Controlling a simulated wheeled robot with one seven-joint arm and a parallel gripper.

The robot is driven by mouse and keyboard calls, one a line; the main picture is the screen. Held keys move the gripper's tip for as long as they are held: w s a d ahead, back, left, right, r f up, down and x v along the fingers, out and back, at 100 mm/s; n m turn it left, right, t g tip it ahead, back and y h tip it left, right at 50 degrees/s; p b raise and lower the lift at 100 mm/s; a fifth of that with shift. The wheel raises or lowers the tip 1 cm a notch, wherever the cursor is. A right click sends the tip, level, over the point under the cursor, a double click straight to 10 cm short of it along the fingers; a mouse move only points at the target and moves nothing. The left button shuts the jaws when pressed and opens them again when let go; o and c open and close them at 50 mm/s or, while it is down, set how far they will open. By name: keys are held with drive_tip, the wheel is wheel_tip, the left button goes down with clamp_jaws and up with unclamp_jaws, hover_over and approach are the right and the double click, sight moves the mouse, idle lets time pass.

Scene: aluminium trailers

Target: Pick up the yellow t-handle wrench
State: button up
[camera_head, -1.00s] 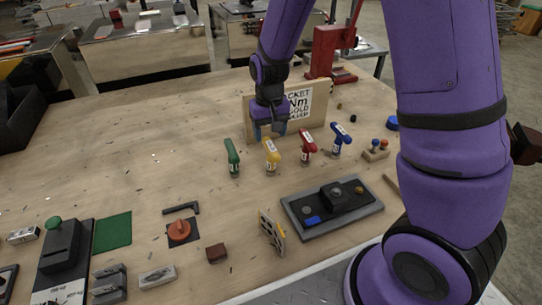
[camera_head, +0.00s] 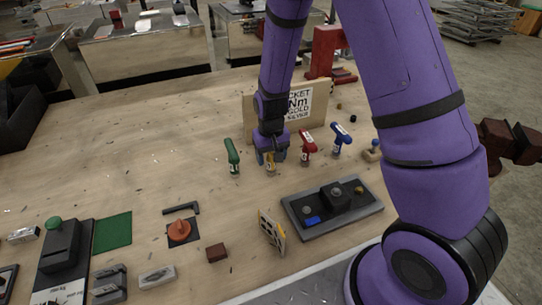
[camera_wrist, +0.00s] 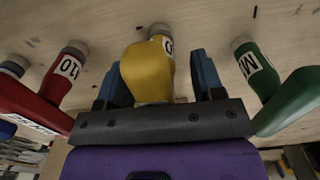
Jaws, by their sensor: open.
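The yellow t-handle wrench (camera_head: 270,166) stands upright on the wooden workbench, its top mostly hidden by my gripper (camera_head: 271,156) in the head view. In the wrist view the yellow wrench (camera_wrist: 147,70) is between the two blue-grey fingers of my open gripper (camera_wrist: 160,78). The fingers are apart, one on each side of the yellow handle. I cannot tell whether either finger touches it. A green wrench (camera_head: 232,156) stands to its left, and a red one (camera_head: 308,147) and a blue one (camera_head: 341,138) stand to its right.
A wooden sign board (camera_head: 318,103) stands behind the wrenches. A grey tray with a black block (camera_head: 370,206) lies in front to the right. The bench left of the green wrench is largely clear.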

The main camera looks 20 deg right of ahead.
clamp_jaws()
wheel_tip(320, 180, up, 10)
drive_tip(key=shift+r, duration=0.1)
idle(0.7)
